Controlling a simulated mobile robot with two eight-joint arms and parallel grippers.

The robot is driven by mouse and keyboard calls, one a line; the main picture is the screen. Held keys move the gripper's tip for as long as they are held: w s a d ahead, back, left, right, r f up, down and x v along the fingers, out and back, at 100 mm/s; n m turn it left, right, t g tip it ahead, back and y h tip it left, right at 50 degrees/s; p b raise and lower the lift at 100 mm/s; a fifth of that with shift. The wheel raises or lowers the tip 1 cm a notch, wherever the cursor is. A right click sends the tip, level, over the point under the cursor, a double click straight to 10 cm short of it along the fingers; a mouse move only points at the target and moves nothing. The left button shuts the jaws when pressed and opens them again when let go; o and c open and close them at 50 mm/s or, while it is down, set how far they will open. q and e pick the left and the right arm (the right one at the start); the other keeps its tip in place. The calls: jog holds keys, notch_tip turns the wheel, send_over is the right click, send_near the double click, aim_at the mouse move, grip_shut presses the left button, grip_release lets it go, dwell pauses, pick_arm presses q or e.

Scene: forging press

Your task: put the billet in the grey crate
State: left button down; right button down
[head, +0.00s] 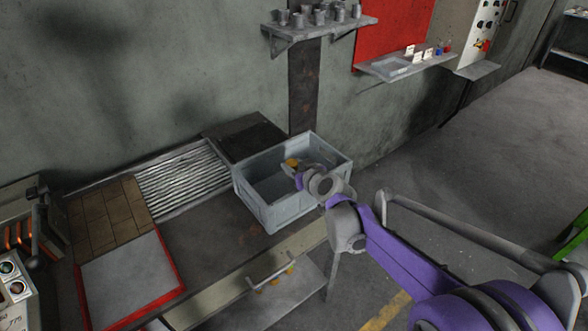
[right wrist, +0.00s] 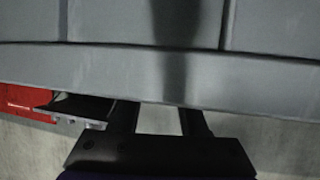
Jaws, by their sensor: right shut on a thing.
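The grey crate (head: 272,213) stands open on the right end of the workbench. My right gripper (head: 294,170) is over the crate's opening, near its far side, coming in from the right. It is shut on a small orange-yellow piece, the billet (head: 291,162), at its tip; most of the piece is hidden. In the right wrist view a grey ribbed wall (right wrist: 200,75), apparently the crate's, fills the top and hides the finger ends and what they hold. My left gripper is not in view.
A red-edged plate (head: 130,281) and brown tiles (head: 108,216) lie on the bench at left. A ribbed grey panel (head: 183,183) is behind them. A shelf with several grey cups (head: 320,24) hangs above the crate. Orange glowing bars (head: 18,236) show at far left.

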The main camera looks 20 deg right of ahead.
jog(key=shift+f, duration=0.35)
jog(key=shift+f, duration=0.55)
jog(key=shift+s, duration=0.1)
jog(key=shift+c, duration=2.1)
grip_release()
jog(key=shift+s+a+f, duration=0.1)
jog(key=shift+f, duration=0.05)
